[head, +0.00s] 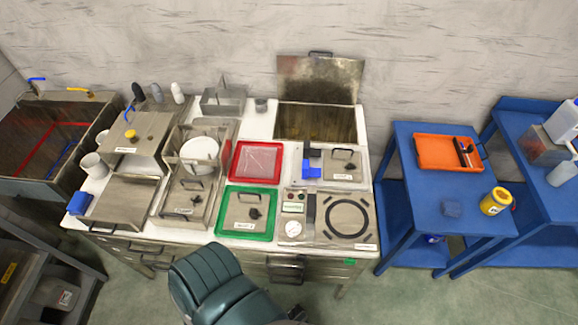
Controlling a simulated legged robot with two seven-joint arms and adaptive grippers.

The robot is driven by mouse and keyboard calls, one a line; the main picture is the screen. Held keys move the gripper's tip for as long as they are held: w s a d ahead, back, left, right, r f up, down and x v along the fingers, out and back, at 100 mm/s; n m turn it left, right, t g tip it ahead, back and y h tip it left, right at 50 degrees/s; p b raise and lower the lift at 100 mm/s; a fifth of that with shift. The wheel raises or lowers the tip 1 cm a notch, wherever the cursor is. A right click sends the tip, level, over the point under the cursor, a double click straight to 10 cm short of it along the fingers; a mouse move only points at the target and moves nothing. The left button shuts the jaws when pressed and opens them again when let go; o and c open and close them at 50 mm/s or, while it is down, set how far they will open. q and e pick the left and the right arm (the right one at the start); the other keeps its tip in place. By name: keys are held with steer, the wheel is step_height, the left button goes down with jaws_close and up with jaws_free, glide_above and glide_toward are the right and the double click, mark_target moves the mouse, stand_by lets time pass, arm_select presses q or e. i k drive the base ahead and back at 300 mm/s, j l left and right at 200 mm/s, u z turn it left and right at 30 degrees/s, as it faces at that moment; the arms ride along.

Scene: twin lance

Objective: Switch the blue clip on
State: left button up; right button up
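A small bright blue piece (308,171), which may be the blue clip, sits at the left side of a metal panel (345,180) on the right half of the workbench. A dark block stands just behind it. Another blue piece (79,203) is at the bench's left front corner, beside a metal box. I cannot tell from this distance which one is the clip, or whether it is on or off. Neither of my grippers is in view.
The bench (262,127) holds red (235,160) and green (222,232) trays, a gauge panel (330,218) and an open-lidded bin (320,82). Blue tables (420,195) are right, a sink (50,130) left.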

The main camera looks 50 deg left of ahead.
mark_target(307, 172)
steer(key=u, duration=1.35)
steer(key=j+z, duration=0.25)
steer(key=z, duration=0.25)
steer(key=k+j, duration=0.05)
